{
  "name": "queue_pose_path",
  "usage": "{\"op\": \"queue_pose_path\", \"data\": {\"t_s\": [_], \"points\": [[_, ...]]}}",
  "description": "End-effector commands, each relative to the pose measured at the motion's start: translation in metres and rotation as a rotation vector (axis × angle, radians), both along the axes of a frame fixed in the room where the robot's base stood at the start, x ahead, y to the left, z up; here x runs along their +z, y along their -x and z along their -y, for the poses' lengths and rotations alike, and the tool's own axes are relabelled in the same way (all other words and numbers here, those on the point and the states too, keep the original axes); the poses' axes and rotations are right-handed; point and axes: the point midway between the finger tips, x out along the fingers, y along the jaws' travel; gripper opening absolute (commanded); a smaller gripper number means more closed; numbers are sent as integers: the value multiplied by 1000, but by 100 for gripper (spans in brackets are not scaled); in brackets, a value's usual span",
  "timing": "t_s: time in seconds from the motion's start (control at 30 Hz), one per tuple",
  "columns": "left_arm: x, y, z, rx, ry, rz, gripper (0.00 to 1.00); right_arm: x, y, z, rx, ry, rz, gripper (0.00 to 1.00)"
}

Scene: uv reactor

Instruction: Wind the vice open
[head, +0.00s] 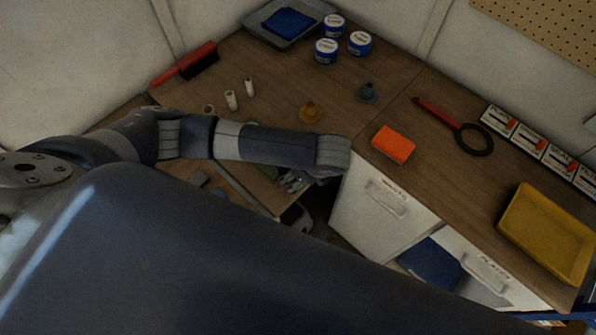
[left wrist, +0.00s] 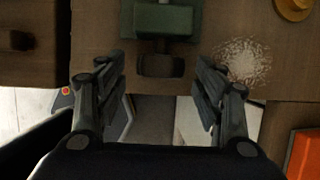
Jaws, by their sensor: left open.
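The green vice (left wrist: 165,20) shows at the top middle of the left wrist view, on the wooden bench. A dark block-like part (left wrist: 160,66), perhaps its front end or handle, sticks out below it near the bench edge. My left gripper (left wrist: 158,72) is open, with one finger on each side of this dark part and visible gaps to both. In the head view my left gripper (head: 293,182) is partly hidden below its own arm, at the bench's front edge. My right gripper is not in view.
An orange block (head: 394,144) lies on the bench right of my left arm. An ochre flanged piece (head: 310,112) and a grey one (head: 367,92) stand behind it. A yellow tray (head: 549,232) is at right. A drawer (head: 460,265) below stands open. A pale speckled patch (left wrist: 243,60) lies beside the vice.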

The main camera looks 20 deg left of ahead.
Motion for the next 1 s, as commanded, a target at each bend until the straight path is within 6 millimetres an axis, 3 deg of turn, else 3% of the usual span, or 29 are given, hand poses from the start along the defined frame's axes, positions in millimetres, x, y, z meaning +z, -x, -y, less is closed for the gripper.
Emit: {"op": "queue_pose_path", "data": {"t_s": [0.3,0.43,0.63,1.0], "points": [[64,11,25,-3,5,4,63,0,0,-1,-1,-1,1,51],[83,14,31,-4,1,4,63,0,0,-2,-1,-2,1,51],[96,18,35,-1,0,1,63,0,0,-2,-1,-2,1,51],[97,19,36,-1,0,0,63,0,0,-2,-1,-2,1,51]]}}
